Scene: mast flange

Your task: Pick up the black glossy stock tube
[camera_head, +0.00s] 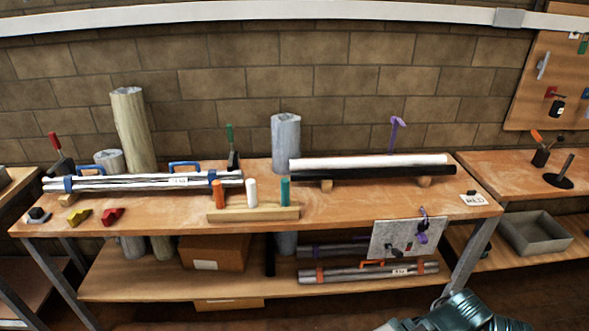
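The black glossy tube (375,173) lies lengthwise on the right half of the wooden bench top. It rests on two small wooden blocks, one near each end (326,185). A white tube (370,161) lies parallel, right along its upper edge; whether they touch I cannot tell. The black tube's front side shows along its length, with nothing gripping it.
A bundle of tubes (140,181) lies on the bench's left half. A wooden holder (250,212) with coloured pegs stands near the front edge. A wrapped grey roll (286,140) stands behind the black tube's left end. The bench top in front of the tube is mostly clear.

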